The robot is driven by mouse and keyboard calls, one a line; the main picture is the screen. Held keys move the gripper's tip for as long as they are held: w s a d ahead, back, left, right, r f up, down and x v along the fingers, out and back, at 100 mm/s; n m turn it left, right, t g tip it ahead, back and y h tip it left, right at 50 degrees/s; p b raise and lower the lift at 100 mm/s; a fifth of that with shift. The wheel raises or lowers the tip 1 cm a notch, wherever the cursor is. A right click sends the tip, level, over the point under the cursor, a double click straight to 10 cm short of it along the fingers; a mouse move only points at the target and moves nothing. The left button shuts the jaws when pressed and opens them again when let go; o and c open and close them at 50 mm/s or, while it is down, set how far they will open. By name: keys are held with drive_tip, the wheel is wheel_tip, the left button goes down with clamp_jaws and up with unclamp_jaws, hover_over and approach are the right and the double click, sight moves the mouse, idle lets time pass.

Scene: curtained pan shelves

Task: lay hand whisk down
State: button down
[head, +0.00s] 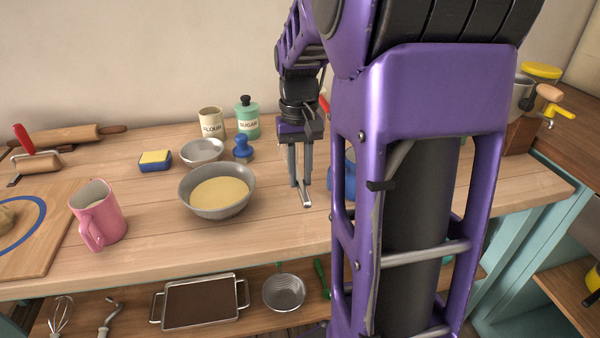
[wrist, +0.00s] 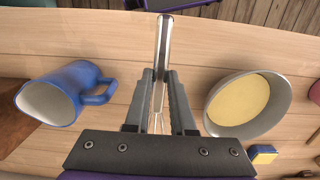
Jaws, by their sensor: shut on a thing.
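My gripper (head: 301,184) is shut on the hand whisk, low over the wooden worktop just right of the grey bowl. The whisk's silver handle (head: 306,201) sticks out towards the front below the fingers. In the wrist view my gripper (wrist: 161,76) has the whisk's handle (wrist: 163,38) reaching out past the fingertips, and thin wires show between the fingers. Most of the wire end is hidden by the gripper. I cannot tell whether the whisk touches the worktop (head: 270,240).
A grey bowl of yellow mix (head: 218,192) stands left of my gripper, a blue mug (wrist: 62,98) on the other side. A sponge (head: 155,160), a small bowl (head: 202,151) and a pink mug (head: 97,214) stand further left. Bare worktop lies in front. Another whisk (head: 60,316) lies below.

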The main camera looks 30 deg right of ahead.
drive_tip(key=shift+r+p, duration=0.15)
drive_tip(key=shift+p, duration=0.15)
drive_tip(key=shift+f+b, duration=2.05)
drive_tip(key=shift+f, duration=1.4)
drive_tip(key=c, duration=1.1)
unclamp_jaws()
drive_tip(key=o, duration=0.6)
drive_tip(key=shift+r, duration=0.1)
drive_tip(key=r+p, duration=0.1)
drive_tip(key=r, duration=0.4)
drive_tip(key=r+p, duration=0.1)
drive_tip(key=r, duration=0.5)
drive_tip(key=w+r+p, duration=0.1)
drive_tip(key=r+p, duration=0.1)
drive_tip(key=r, duration=0.4)
drive_tip(key=shift+d+r, duration=0.15)
